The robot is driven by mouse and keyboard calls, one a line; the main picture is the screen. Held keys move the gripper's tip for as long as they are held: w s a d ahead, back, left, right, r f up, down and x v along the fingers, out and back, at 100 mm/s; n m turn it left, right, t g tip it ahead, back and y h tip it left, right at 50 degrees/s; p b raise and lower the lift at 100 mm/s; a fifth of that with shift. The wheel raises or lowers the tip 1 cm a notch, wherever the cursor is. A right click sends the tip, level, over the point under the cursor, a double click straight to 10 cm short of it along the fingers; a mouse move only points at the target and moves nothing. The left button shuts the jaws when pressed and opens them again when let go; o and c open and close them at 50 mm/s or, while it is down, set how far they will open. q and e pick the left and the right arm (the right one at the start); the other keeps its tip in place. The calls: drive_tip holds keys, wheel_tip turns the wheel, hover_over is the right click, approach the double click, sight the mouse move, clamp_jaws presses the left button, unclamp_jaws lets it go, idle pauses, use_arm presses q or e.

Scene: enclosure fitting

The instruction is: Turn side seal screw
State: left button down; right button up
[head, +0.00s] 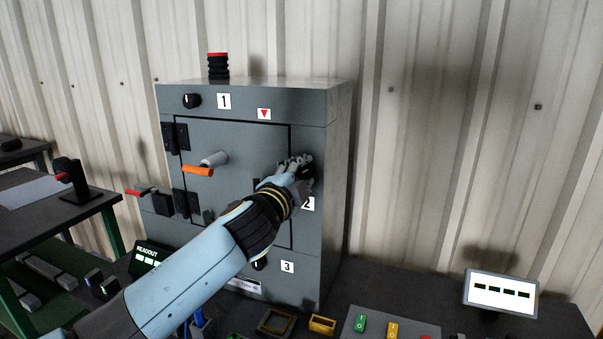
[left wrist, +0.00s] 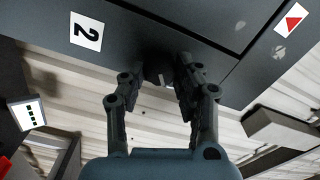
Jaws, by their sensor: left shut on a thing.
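The grey enclosure (head: 236,96) stands upright on the bench with its front door closed. My left gripper (head: 299,169) is at the right edge of its front, just above label 2 (head: 309,204). In the left wrist view the gripper's two fingers (left wrist: 162,76) are closed around a dark round screw head (left wrist: 159,74) with a pale mark, beside label 2 (left wrist: 86,31). The fingers hide most of that screw in the head view. A similar black screw (head: 191,100) sits by label 1, and another (head: 260,264) by label 3 is partly hidden by my arm.
An orange handle (head: 198,171) and a red-tipped lever (head: 137,192) stick out at the front and left. A control panel (head: 350,324) and a display (head: 500,293) are at the lower right.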

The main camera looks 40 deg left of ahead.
idle(0.4)
use_arm(q)
drive_tip(key=c, duration=0.9)
unclamp_jaws()
drive_tip(key=shift+c, duration=0.2)
drive_tip(key=v, duration=1.2)
drive_tip(key=shift+f, duration=0.2)
